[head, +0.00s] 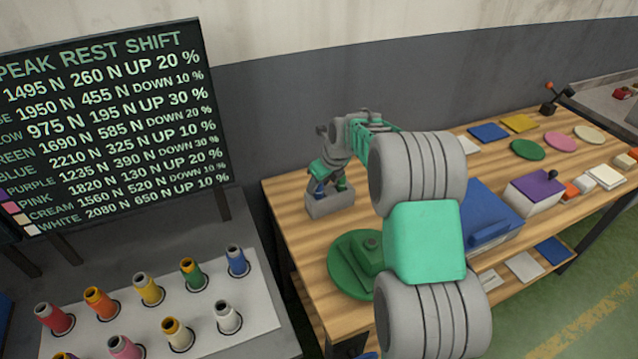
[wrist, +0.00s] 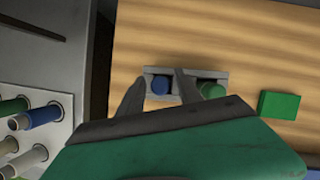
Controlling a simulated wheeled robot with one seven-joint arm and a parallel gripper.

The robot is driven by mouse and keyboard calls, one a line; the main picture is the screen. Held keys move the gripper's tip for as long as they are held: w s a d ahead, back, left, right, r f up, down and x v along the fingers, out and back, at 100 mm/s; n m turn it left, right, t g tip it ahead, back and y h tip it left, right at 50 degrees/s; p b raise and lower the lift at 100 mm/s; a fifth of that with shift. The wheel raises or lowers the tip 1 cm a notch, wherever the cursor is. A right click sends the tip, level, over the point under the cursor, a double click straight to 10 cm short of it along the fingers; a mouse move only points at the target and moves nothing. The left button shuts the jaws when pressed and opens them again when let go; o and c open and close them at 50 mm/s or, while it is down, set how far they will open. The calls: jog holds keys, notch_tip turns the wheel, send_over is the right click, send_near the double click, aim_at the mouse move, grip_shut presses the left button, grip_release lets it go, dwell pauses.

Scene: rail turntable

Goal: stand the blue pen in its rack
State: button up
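The grey rack (head: 330,206) stands on the wooden table near its far left part. It also shows in the wrist view (wrist: 205,73). The blue pen (wrist: 160,85) appears upright in the rack's left compartment, seen end-on from above; it also shows in the head view (head: 320,187). My gripper (wrist: 160,82) is over the rack, its fingers on either side of the blue pen with a small gap visible at each side. It looks open. The pen's lower end is hidden by the rack.
A green pen (wrist: 211,90) stands in the rack beside the right finger. A green block (wrist: 279,105) lies to the right of the rack. A green turntable-like disc (head: 345,268) is nearer on the table. A panel of coloured cylinders (head: 230,340) stands to the left.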

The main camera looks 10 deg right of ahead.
jog(key=shift+o, duration=0.4)
jog(key=b+v, duration=0.1)
jog(key=v, duration=0.6)
jog(key=shift+r, duration=0.4)
jog(key=shift+s+d, duration=0.1)
